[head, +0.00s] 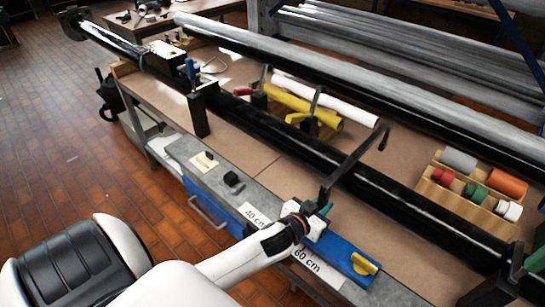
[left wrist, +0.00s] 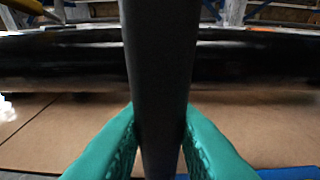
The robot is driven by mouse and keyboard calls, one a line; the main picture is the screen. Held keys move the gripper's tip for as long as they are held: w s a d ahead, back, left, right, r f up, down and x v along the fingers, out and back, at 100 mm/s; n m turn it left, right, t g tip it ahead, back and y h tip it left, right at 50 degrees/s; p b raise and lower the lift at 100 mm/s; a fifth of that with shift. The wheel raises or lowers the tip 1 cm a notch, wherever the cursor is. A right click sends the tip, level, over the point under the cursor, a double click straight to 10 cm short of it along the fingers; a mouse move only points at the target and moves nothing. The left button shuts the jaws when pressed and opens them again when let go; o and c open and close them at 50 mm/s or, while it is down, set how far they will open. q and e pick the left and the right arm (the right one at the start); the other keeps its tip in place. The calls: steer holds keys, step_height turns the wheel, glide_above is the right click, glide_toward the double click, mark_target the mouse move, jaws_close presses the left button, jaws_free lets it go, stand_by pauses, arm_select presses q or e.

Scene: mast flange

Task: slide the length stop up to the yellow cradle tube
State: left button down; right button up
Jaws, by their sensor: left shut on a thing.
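My left gripper (head: 318,208) has green fingers and is shut on the lower end of a dark bent bar (head: 352,163), which looks like the length stop. In the left wrist view the bar (left wrist: 160,70) stands between the two green fingers (left wrist: 158,145). My right gripper is not in view.
A white tube (head: 325,100) lies beside the yellow one. Dark stands with blue (head: 191,69) and red (head: 243,91) handles stand along the black tube. A wooden rack (head: 465,198) of coloured rolls is at the right. Labels read 40 cm and 60 cm.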

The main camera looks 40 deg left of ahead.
arm_select(q)
steer(key=a+p, duration=0.2)
steer(key=a, duration=1.5)
steer(key=shift+w+a, duration=0.25)
steer(key=shift+w, duration=0.1)
stand_by(1.6)
steer(key=c, duration=1.6)
jaws_free()
steer(key=o, duration=0.4)
steer(key=shift+s+a, duration=0.1)
steer(key=shift+a, duration=0.05)
steer(key=shift+c, duration=0.2)
